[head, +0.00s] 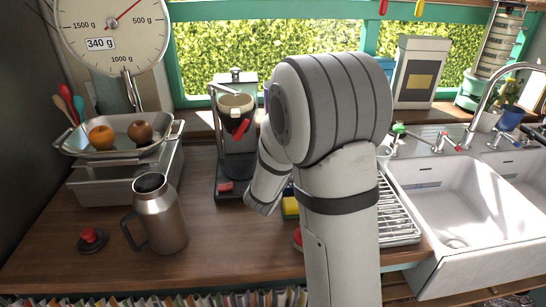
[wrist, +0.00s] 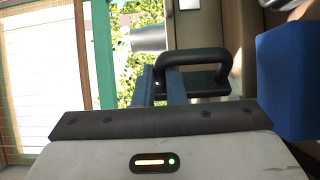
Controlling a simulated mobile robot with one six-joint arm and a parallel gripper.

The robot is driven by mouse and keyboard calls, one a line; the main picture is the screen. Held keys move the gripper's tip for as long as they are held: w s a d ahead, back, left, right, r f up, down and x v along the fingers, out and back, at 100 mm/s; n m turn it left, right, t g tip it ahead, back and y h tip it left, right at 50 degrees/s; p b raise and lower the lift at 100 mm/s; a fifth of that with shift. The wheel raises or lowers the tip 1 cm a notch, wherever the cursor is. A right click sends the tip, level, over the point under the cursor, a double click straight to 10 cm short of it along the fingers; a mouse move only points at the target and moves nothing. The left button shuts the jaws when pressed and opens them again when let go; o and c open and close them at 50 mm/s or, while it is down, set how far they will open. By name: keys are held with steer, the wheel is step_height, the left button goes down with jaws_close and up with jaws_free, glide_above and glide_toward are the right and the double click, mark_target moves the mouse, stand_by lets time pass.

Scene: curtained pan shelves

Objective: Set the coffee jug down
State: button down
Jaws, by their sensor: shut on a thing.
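In the wrist view my gripper (wrist: 161,85) is shut on a black looped handle (wrist: 205,54), taken to be the coffee jug's. The body of what it holds cannot be made out. In the head view my arm hides the gripper and the held thing. A steel jug (head: 160,222) with a dark handle stands upright on the wooden counter (head: 215,250), apart from my arm.
A black lid with a red knob (head: 91,239) lies left of the steel jug. A scale (head: 118,140) with fruit stands at back left. A yellow sponge (head: 290,208), a drying rack (head: 400,222) and the white sink (head: 450,205) are around my arm. The front middle counter is clear.

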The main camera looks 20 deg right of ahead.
step_height(320, 180, up, 14)
steer(key=shift+d+b, duration=0.3)
steer(key=shift+f, duration=0.1)
stand_by(0.5)
